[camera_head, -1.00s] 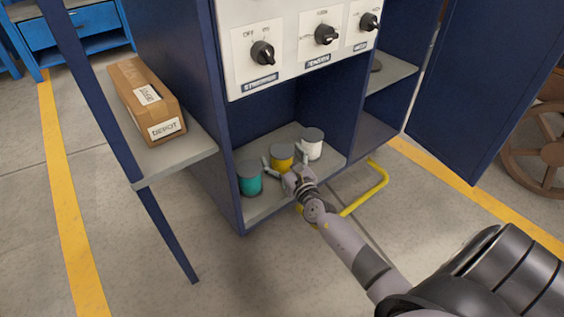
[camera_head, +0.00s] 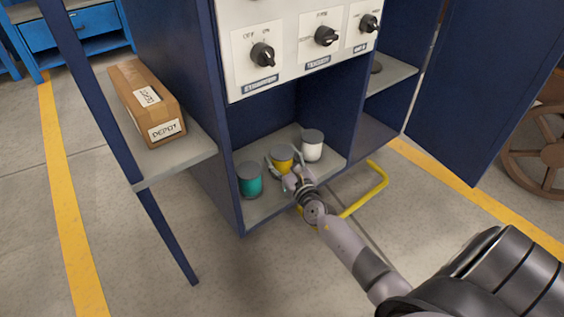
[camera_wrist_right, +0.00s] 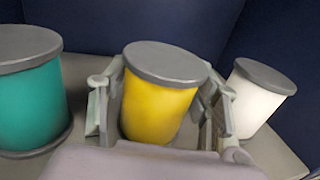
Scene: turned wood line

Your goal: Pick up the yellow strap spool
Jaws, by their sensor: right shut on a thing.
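The yellow strap spool (camera_head: 282,160) is a yellow cylinder with a grey top. It stands on the lower shelf of the dark blue cabinet, between a teal spool (camera_head: 250,183) and a white spool (camera_head: 312,150). My right gripper (camera_head: 284,163) is shut on the yellow spool, with a finger on either side. The right wrist view shows the yellow spool (camera_wrist_right: 157,105) between the fingers, looking slightly tilted. The teal spool (camera_wrist_right: 30,100) is on the left there and the white spool (camera_wrist_right: 258,100) on the right, close to the fingers. My left gripper is not in view.
The shelf (camera_head: 268,205) has cabinet walls at the sides and a panel with black knobs (camera_head: 263,54) above. A cardboard box (camera_head: 140,90) lies on a side shelf at left. A yellow floor handle (camera_head: 372,190) is at the right, below the shelf.

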